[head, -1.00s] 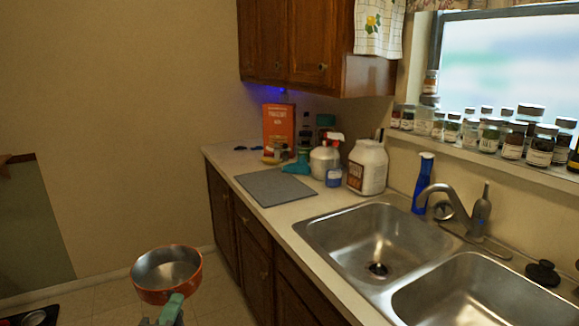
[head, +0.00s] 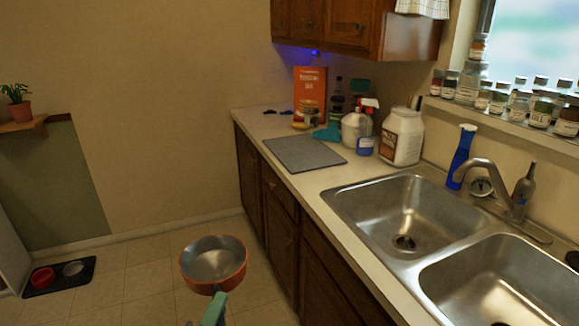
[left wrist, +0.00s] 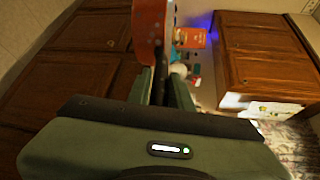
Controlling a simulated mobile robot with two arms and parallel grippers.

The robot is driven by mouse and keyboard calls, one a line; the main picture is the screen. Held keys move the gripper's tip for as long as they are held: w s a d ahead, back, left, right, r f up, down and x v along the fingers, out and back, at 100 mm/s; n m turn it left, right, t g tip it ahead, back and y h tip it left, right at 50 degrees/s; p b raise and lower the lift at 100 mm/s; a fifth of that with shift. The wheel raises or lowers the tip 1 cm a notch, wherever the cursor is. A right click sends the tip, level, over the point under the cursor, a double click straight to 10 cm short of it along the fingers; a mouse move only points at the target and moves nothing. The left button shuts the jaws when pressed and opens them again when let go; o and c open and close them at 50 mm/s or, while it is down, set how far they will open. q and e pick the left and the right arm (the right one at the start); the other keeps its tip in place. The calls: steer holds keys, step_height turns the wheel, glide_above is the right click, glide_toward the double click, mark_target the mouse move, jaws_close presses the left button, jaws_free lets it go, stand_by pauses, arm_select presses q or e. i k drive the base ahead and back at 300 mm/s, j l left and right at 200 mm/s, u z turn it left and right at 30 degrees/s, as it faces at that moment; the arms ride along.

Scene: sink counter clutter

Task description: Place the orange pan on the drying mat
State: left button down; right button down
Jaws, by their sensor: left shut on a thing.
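The orange pan (head: 214,264) is held out in front of the lower cabinets, over the floor, with its silvery inside facing up. My left gripper (head: 214,308) is shut on its handle at the bottom of the head view. In the left wrist view the pan's orange side (left wrist: 148,30) shows beyond the fingers (left wrist: 162,85), with a dark handle between them. The grey drying mat (head: 303,153) lies flat and bare on the counter, left of the sink, apart from the pan. My right gripper is not in view.
Behind the mat stand an orange box (head: 310,88), a teal item (head: 327,132), bottles and a white tub (head: 402,136). The double sink (head: 410,215) is right of the mat. The counter's front edge and dark cabinets lie between pan and mat. Pet bowls (head: 58,275) sit on the floor.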

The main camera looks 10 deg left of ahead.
mark_target(299, 154)
steer(key=i+j+z, duration=0.15)
steer(key=i+j, duration=0.15)
steer(key=i+j+z, duration=0.3)
steer(key=i+j, duration=0.2)
steer(key=j, duration=0.2)
steer(key=i+j+z, duration=0.3)
steer(key=i+j, duration=0.15)
steer(key=j, duration=0.35)
